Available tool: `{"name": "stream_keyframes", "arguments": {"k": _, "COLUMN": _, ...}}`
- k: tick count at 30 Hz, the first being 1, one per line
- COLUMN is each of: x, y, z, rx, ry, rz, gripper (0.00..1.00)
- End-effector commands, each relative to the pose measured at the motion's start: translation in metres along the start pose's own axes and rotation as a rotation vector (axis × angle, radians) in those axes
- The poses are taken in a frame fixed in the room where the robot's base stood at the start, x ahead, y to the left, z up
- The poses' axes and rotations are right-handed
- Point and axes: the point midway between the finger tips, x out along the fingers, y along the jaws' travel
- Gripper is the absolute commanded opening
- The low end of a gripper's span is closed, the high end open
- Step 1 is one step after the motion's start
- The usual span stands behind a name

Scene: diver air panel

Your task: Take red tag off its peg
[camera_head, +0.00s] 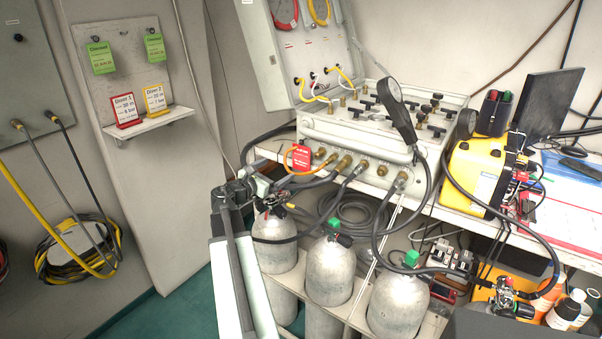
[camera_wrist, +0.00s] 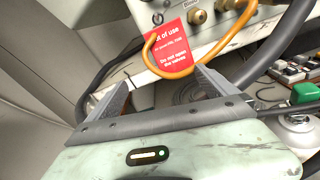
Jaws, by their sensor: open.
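The red tag (camera_head: 301,159) hangs at the left end of the front of the white valve panel (camera_head: 345,140). In the wrist view the red tag (camera_wrist: 172,52) faces me with white print, partly reading "Do not open the valves". My gripper (camera_head: 262,184) is just left of and below the tag in the head view. In the wrist view my gripper (camera_wrist: 163,91) is open and empty, and the tag is ahead, beyond the fingertips. I see no contact.
Grey gas cylinders (camera_head: 331,268) stand below the panel. Dark hoses (camera_head: 355,205) loop under its front edge. A yellow case (camera_head: 473,172) stands on the bench at right. A small wall shelf (camera_head: 150,121) at left holds red and yellow cards. Open floor shows at lower left.

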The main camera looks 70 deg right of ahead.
Motion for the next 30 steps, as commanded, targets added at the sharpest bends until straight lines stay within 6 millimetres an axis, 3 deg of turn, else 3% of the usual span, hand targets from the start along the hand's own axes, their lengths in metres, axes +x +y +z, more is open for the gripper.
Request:
{"name": "stream_keyframes", "arguments": {"k": 1, "x": 0.016, "y": -0.012, "z": -0.001, "rx": -0.062, "ry": -0.034, "rz": -0.006, "gripper": 0.96}}
{"name": "stream_keyframes", "arguments": {"k": 3, "x": 0.029, "y": -0.02, "z": 0.006, "rx": -0.133, "ry": -0.068, "rz": -0.009, "gripper": 0.96}}
{"name": "stream_keyframes", "arguments": {"k": 6, "x": 0.037, "y": -0.027, "z": 0.012, "rx": -0.187, "ry": -0.093, "rz": -0.013, "gripper": 0.96}}
{"name": "stream_keyframes", "arguments": {"k": 23, "x": 0.066, "y": -0.026, "z": 0.018, "rx": -0.196, "ry": -0.097, "rz": -0.012, "gripper": 0.96}}
{"name": "stream_keyframes", "arguments": {"k": 30, "x": 0.1, "y": -0.026, "z": 0.022, "rx": -0.195, "ry": -0.096, "rz": -0.012, "gripper": 0.96}}
